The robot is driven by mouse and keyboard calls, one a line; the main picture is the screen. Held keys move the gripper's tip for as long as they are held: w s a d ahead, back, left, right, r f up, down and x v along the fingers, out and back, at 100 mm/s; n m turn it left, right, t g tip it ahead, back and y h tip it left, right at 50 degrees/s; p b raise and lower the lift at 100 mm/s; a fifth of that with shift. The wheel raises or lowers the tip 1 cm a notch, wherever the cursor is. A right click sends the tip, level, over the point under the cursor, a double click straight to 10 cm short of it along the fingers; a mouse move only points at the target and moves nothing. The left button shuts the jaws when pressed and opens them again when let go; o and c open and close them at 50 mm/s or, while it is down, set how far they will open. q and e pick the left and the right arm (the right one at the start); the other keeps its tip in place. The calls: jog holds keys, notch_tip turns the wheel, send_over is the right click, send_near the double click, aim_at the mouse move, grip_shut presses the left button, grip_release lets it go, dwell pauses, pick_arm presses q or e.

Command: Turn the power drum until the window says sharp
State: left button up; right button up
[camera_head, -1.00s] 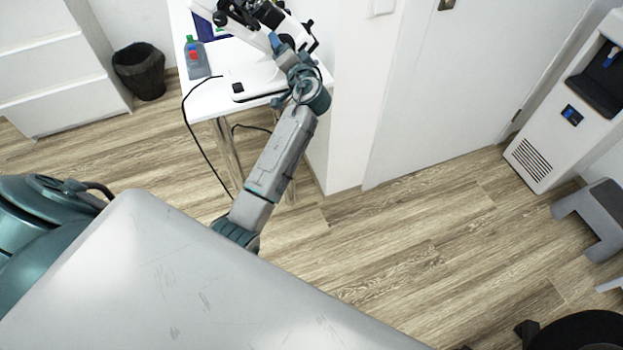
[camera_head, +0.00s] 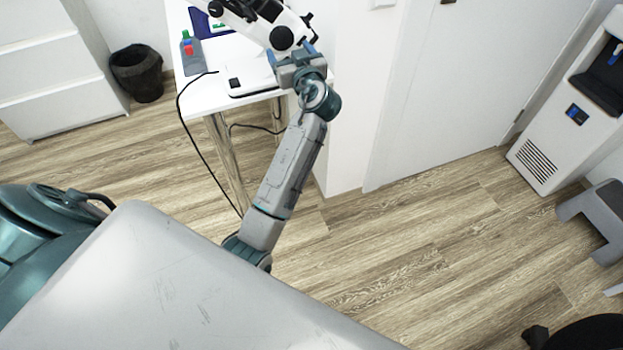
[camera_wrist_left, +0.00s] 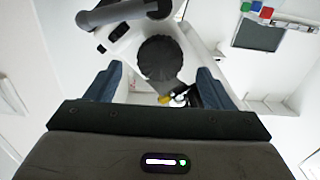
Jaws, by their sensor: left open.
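The white instrument (camera_head: 262,22) stands on the table at the top of the head view. Its round black power drum (camera_head: 283,37) faces my left gripper (camera_head: 291,53). In the left wrist view the ribbed drum (camera_wrist_left: 160,59) lies ahead, centred between the two blue fingers of my left gripper (camera_wrist_left: 161,78). The fingers are open and spread wider than the drum. I cannot tell whether the fingertips reach alongside it. No readable window text shows in either view. My right gripper is out of view.
A dark bin (camera_head: 137,70) stands left. The door, water dispenser (camera_head: 558,140) and grey stool (camera_head: 598,215) are to the right, with clear floor between.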

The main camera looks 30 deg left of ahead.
pick_arm(q)
jog(key=v, duration=0.7)
notch_tip(320, 180, down, 16)
jog(key=w+d+m+h+p, duration=0.3)
jog(key=m+h, duration=0.2)
jog(key=m, duration=0.1)
jog(key=s+d+f+m+g+h+p, duration=0.1)
jog(key=s+f+h, duration=0.1)
jog(key=f, duration=0.7)
jog(key=s+d+f+m+g+h+p, duration=0.1)
jog(key=s+f+m+p, duration=0.1)
jog(key=s+f, duration=0.3)
jog(key=shift+f+g+h, duration=0.3)
jog(key=shift+f+h, duration=0.1)
jog(key=shift+f, duration=1.55)
jog(key=s+f+m+g+h+p, duration=0.15)
jog(key=s+f+g, duration=0.25)
jog(key=s+f, duration=1.35)
jog(key=s+a+f+g+h, duration=0.1)
jog(key=s+f, duration=0.3)
jog(key=s, duration=0.8)
jog(key=s+a+f+g+h, duration=0.1)
jog(key=s+f, duration=0.3)
jog(key=s, duration=0.9)
jog(key=shift+s+g+p, duration=0.2)
jog(key=shift+g+p, duration=0.1)
jog(key=shift+g, duration=0.6)
